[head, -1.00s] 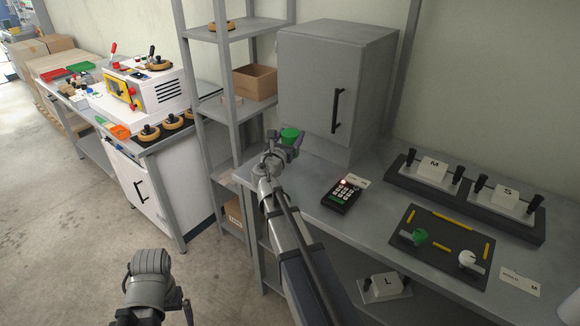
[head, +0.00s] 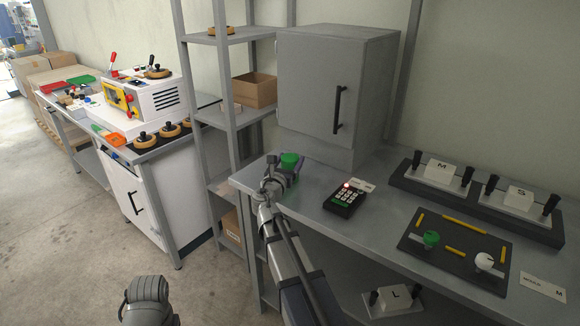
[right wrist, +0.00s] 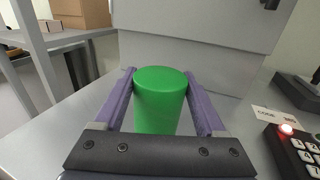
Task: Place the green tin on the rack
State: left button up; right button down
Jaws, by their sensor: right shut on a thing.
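The green tin (head: 289,160) is a plain green cylinder, upright between the fingers of my right gripper (head: 287,166). The right wrist view shows the tin (right wrist: 160,98) with a purple finger of the right gripper (right wrist: 160,95) on each side, shut on it. It is at the left end of the grey bench, in front of the grey cabinet; I cannot tell whether its base touches the bench. A grey shelf rack (head: 218,116) stands left of the bench. My left arm shows at the bottom of the head view, but its gripper fingers are not visible.
A cardboard box (head: 254,90) sits on a rack shelf. The grey cabinet (head: 318,95) stands behind the tin. A keypad (head: 344,199) with a red light lies to the right. A dark plate (head: 455,246) with green and white knobs is farther right.

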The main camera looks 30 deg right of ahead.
jog(key=shift+r, duration=0.1)
grip_release()
jog(key=shift+s+a, duration=0.25)
jog(key=v, duration=1.1)
jog(key=shift+s+a, duration=0.15)
